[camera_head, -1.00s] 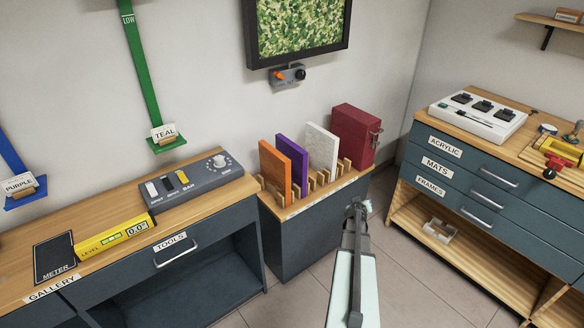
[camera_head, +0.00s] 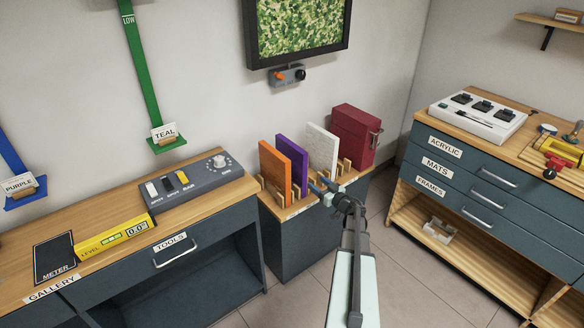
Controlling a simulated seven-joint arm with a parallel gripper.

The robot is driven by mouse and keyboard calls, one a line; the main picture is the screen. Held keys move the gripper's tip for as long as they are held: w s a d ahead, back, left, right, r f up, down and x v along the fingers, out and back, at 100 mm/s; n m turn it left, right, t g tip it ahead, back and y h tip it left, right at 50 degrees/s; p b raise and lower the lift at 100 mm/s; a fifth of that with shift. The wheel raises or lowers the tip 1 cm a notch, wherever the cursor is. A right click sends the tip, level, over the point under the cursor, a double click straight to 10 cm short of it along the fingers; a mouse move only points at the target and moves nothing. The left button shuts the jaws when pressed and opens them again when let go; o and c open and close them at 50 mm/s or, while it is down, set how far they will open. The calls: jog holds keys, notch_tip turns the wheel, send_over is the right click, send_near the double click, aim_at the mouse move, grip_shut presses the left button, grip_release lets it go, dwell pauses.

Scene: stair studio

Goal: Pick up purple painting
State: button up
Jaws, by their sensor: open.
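The purple painting (camera_head: 290,153) stands upright in a wooden slotted rack (camera_head: 294,211) on top of a dark cabinet. It is a thin panel between an orange panel (camera_head: 273,169) on its left and a white speckled panel (camera_head: 322,150) on its right. My gripper (camera_head: 318,187) is open and sits at the front edge of the rack, below and to the right of the purple painting. It appears apart from the painting, with nothing seen between its fingers. The lower part of the purple painting is partly hidden by the orange panel and the rack.
A dark red case (camera_head: 356,136) stands at the rack's right end. A grey switch box (camera_head: 190,183) and a yellow level (camera_head: 115,237) lie on the left bench. A drawer unit (camera_head: 487,185) stands at right. Open floor lies between the cabinets.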

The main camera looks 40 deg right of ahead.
aim_at(299, 168)
jog(key=w, duration=0.8)
jog(key=shift+w+d, duration=0.1)
jog(key=shift+w, duration=0.25)
jog(key=shift+w+d, duration=0.15)
jog(key=shift+w, duration=1.1)
jog(key=shift+w+d, duration=0.15)
jog(key=shift+w, duration=1.1)
jog(key=shift+c, duration=0.2)
grip_shut()
